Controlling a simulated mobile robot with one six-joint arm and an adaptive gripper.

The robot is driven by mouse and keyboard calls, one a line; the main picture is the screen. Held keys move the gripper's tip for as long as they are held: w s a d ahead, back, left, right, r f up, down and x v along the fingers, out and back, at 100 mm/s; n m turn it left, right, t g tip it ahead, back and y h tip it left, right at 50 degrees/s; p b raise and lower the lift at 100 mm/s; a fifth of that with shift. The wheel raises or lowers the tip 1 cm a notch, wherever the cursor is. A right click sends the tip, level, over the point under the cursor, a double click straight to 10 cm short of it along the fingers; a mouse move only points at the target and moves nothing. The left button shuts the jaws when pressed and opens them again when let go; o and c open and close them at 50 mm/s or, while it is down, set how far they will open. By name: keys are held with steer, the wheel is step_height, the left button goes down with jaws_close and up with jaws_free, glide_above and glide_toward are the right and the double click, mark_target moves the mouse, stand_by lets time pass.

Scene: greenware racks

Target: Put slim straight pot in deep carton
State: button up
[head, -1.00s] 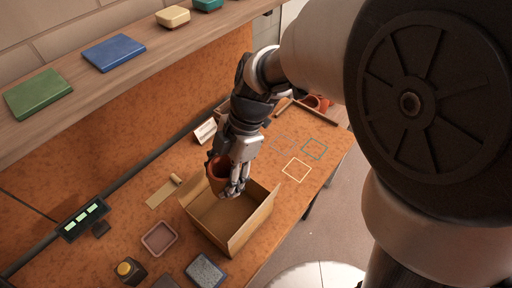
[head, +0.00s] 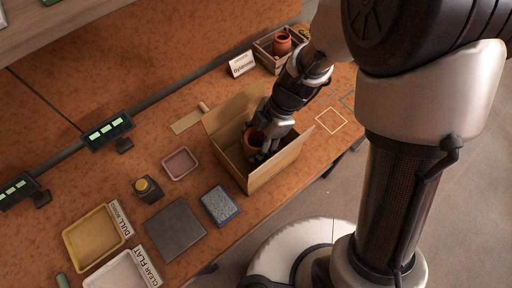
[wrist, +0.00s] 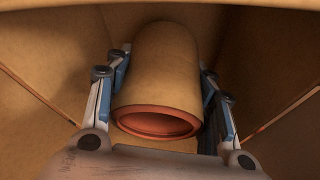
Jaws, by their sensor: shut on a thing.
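The slim straight pot (head: 252,142) is terracotta brown and shows inside the deep carton (head: 270,173), an open cardboard box with raised flaps. My gripper (head: 267,147) reaches down into the carton and is shut on the pot. In the wrist view the pot (wrist: 158,75) lies between the two fingers of my gripper (wrist: 160,95), its reddish open rim toward the camera. Carton walls (wrist: 40,70) surround it. Whether the pot's base touches the carton floor cannot be told.
A wooden crate (head: 265,58) with terracotta pots stands behind, beside a small sign (head: 241,63). A pink tray (head: 180,163), a grey slab (head: 176,229), a blue-grey block (head: 220,205) and a yellow tray (head: 95,237) lie to the left. Bare bench surrounds the outlined squares (head: 331,120).

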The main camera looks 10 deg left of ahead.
steer(key=shift+f, duration=1.25)
steer(key=shift+f+b, duration=0.15)
steer(key=shift+b, duration=0.25)
steer(key=o, duration=1.4)
steer(key=p+v, duration=0.4)
steer(key=v, duration=0.8)
